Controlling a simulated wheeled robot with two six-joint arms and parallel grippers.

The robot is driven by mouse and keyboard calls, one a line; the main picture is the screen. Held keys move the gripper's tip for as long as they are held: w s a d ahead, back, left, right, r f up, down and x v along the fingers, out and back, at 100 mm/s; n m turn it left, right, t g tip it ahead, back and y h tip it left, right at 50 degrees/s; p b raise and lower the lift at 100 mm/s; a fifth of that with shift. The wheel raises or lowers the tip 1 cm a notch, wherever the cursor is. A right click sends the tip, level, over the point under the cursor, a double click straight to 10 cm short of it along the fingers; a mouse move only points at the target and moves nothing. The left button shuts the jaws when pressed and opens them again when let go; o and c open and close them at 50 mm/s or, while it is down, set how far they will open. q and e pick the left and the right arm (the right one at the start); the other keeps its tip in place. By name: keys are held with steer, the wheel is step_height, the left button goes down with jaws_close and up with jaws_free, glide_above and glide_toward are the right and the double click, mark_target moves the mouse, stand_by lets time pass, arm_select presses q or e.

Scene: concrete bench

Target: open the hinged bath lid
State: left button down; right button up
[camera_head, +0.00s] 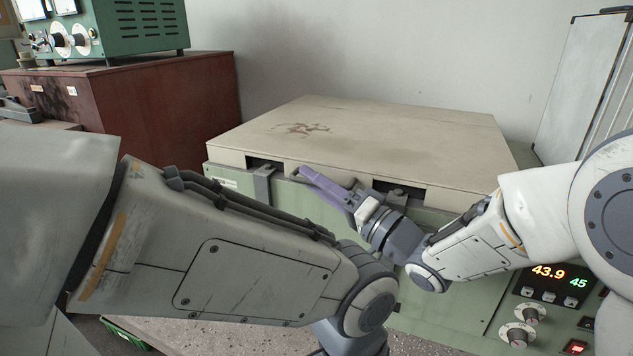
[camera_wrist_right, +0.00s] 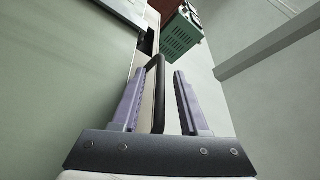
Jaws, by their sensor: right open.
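The bath is a green box with a thick beige lid (camera_head: 385,130). The lid lies flat and shut, with brown stains on top. My right gripper (camera_head: 309,174), with purple fingers, is at the lid's front edge, between two grey latch-like fittings. In the right wrist view, my right gripper (camera_wrist_right: 158,80) is open. A dark bar handle (camera_wrist_right: 159,95) shows between its fingers, nearer the left one; I cannot tell if they touch.
The bath's green front (camera_head: 460,310) carries a lit display and knobs at lower right. A red-brown cabinet (camera_head: 170,105) with a green instrument (camera_head: 125,28) on it stands at the back left. A pale wall is behind the lid. A whitish panel (camera_head: 580,85) stands at the right.

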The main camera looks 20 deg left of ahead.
jaws_close()
stand_by(1.4)
